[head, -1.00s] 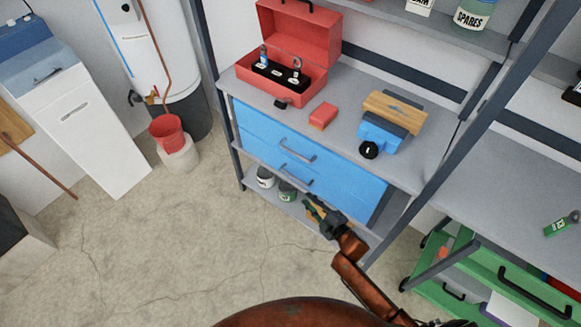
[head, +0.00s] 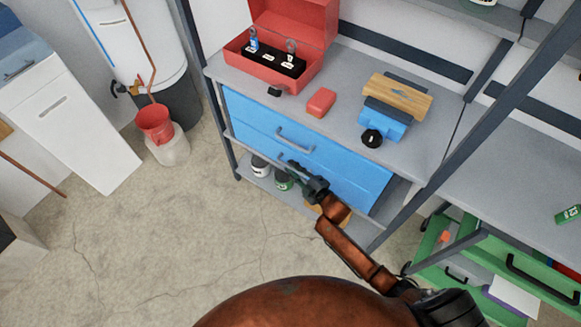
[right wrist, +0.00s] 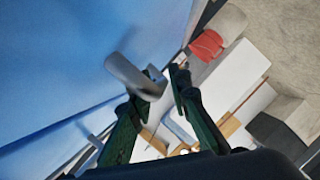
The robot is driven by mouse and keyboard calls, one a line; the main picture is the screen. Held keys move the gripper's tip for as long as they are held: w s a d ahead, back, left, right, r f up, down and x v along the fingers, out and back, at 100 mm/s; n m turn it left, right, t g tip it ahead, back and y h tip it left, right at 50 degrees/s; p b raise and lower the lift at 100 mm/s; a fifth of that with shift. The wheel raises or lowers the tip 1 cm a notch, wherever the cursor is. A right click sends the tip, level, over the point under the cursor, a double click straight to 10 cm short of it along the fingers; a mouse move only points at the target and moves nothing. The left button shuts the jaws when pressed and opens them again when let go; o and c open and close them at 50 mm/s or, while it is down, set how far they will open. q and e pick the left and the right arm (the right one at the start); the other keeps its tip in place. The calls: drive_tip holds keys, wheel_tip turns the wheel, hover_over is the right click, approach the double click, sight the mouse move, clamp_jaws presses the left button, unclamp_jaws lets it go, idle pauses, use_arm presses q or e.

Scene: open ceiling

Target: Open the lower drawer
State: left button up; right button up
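The blue drawer unit under the shelf top has two stacked fronts. The lower drawer (head: 350,185) looks closed. Its grey handle is partly hidden by my right gripper (head: 297,170) in the head view. In the right wrist view the curved handle (right wrist: 133,76) stands out from the blue front. My right gripper (right wrist: 166,72) is open there, its two green fingers apart at the handle, with the handle overlapping the left finger. I cannot tell whether they touch. The upper drawer's handle (head: 295,139) is just above. My left gripper is not in view.
A red toolbox (head: 280,60), a red block (head: 321,102) and a blue tool (head: 387,118) stand on the shelf top. Cans (head: 283,180) stand on the shelf below. A grey upright post (head: 440,165) is at right. Floor in front is open.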

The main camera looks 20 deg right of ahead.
drive_tip(key=shift+w+a, duration=0.15)
drive_tip(key=shift+w, duration=0.15)
drive_tip(key=shift+c, duration=0.4)
clamp_jaws()
